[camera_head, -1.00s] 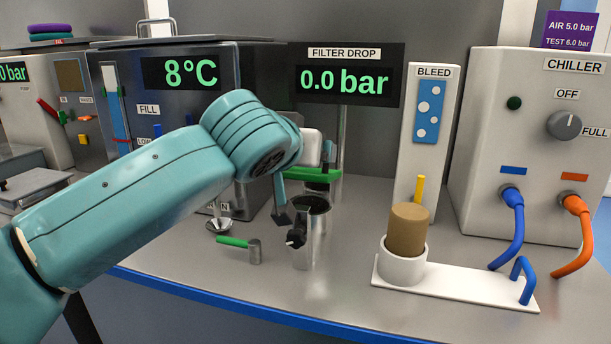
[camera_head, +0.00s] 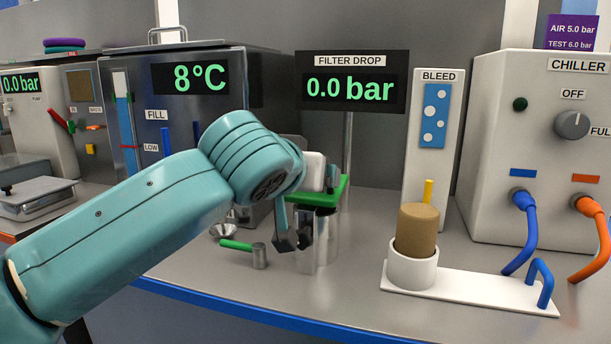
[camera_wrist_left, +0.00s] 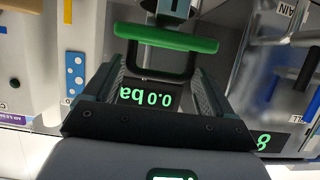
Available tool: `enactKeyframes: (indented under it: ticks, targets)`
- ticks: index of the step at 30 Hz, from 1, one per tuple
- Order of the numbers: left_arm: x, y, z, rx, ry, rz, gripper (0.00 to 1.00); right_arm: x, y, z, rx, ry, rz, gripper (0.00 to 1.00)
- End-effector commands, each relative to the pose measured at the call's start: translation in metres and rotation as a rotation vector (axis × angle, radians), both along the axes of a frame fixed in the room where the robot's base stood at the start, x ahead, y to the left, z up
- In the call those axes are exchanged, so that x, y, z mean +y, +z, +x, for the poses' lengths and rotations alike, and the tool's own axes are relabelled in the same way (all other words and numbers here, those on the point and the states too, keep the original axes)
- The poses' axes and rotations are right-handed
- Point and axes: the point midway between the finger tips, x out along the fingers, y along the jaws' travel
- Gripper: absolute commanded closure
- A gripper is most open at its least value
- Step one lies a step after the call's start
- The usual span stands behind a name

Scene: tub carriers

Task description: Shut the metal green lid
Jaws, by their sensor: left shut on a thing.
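My right gripper is not in view.
To the right, a brown cylinder stands in a white cup (camera_head: 412,270) on a white plate. The chiller (camera_head: 535,150) and its hoses are farther right.

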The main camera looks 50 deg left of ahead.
Motion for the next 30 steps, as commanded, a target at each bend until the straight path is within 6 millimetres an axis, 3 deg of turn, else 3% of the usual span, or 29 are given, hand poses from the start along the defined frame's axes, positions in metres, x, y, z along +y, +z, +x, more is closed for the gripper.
enactKeyframes:
  ticks: [1, 3, 4, 17, 30]
  targets:
    - [-0.003, -0.009, 0.001, 0.025, -0.002, -0.009, 0.70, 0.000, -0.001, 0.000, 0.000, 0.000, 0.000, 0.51]
    - [-0.003, -0.010, 0.002, 0.025, -0.002, -0.009, 0.70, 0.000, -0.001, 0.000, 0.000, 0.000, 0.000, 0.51]
    - [-0.002, -0.010, 0.002, 0.026, -0.001, -0.009, 0.05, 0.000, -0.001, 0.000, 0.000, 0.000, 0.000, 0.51]
    - [-0.008, 0.002, -0.009, 0.013, -0.004, -0.006, 0.04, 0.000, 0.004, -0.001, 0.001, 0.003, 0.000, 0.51]
    - [-0.053, 0.042, -0.089, 0.013, -0.009, -0.006, 0.04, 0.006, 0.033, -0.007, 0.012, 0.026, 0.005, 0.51]
